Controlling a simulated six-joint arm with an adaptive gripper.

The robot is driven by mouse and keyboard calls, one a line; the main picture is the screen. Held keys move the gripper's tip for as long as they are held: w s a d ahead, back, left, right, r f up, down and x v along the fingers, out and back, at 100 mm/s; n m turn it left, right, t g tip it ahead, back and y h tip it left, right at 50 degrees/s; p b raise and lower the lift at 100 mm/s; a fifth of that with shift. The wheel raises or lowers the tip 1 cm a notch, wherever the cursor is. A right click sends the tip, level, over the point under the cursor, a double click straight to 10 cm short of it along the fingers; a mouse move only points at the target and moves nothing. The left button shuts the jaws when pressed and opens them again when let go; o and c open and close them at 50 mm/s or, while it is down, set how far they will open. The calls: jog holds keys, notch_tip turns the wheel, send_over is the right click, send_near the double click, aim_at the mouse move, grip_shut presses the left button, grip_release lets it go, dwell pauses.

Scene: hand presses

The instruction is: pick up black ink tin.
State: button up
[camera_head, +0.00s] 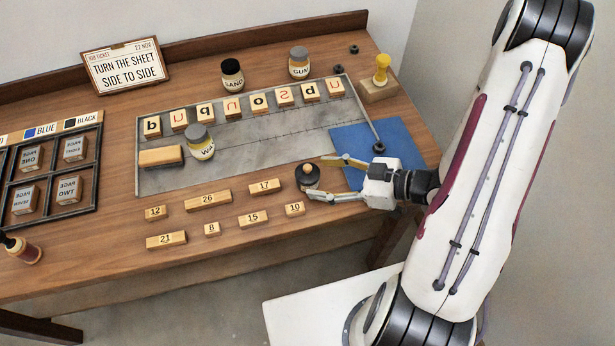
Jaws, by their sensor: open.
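A small round dark tin with a tan knob on top (307,180), which looks like the black ink tin, stands upright on the wooden table in front of the grey plate. My gripper (318,177) comes in from the right, low over the table. Its fingers are spread open, one on the far side and one on the near side of the tin, with the tips around the tin's right part. I cannot tell whether either finger touches it.
Numbered wooden blocks (209,199) lie left of and in front of the tin. Behind it is the grey plate (262,150) with letter tiles and a jar (201,145). A blue mat (402,146) lies under my gripper. A compartment tray (51,175) is at the left.

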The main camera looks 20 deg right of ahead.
aim_at(314, 175)
jog(key=shift+x, duration=1.55)
jog(key=c, duration=1.4)
